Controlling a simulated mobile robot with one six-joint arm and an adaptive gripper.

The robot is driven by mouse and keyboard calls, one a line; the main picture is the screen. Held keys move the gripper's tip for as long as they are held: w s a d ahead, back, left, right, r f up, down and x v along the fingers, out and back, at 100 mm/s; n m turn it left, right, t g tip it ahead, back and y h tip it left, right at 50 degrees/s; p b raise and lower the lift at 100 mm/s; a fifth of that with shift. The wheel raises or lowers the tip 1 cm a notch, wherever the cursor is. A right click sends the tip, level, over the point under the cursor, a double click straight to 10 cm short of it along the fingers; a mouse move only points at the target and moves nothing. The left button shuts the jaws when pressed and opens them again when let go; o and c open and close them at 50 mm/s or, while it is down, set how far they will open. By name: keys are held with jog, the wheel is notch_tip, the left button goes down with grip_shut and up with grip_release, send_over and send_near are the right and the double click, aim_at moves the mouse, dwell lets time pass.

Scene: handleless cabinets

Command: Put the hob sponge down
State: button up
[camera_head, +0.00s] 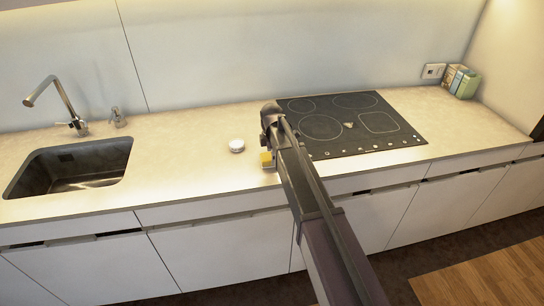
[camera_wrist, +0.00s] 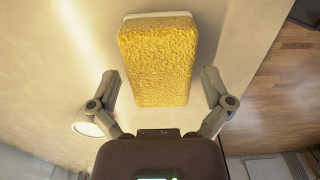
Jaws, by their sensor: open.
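The yellow sponge (camera_wrist: 158,60) lies on the pale counter (camera_wrist: 60,40) in the wrist view, its rough face toward the camera. It also shows as a small yellow patch in the head view (camera_head: 265,158), left of the hob and near the counter's front edge, partly hidden by my arm. My gripper (camera_wrist: 160,88) is open. Its fingers stand apart on either side of the sponge's near end, with a visible gap on each side.
The black hob (camera_head: 350,122) is to the right of the sponge. A small white round object (camera_head: 237,145) stands just left of it. A sink (camera_head: 75,165) with a tap is farther left. Boxes (camera_head: 460,81) stand at the back right. Counter between sink and white object is clear.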

notch_tip(320, 180, up, 12)
jog(key=p, duration=1.1)
jog(key=shift+p, duration=0.3)
jog(key=shift+f, duration=0.1)
dwell(0.4)
jog(key=s+d+m, duration=2.1)
jog(key=s+d, duration=0.2)
jog(key=s, duration=0.3)
jog(key=shift+d, duration=0.15)
notch_tip(320, 180, down, 2)
jog(key=shift+f+b, duration=0.15)
jog(key=shift+b, duration=1)
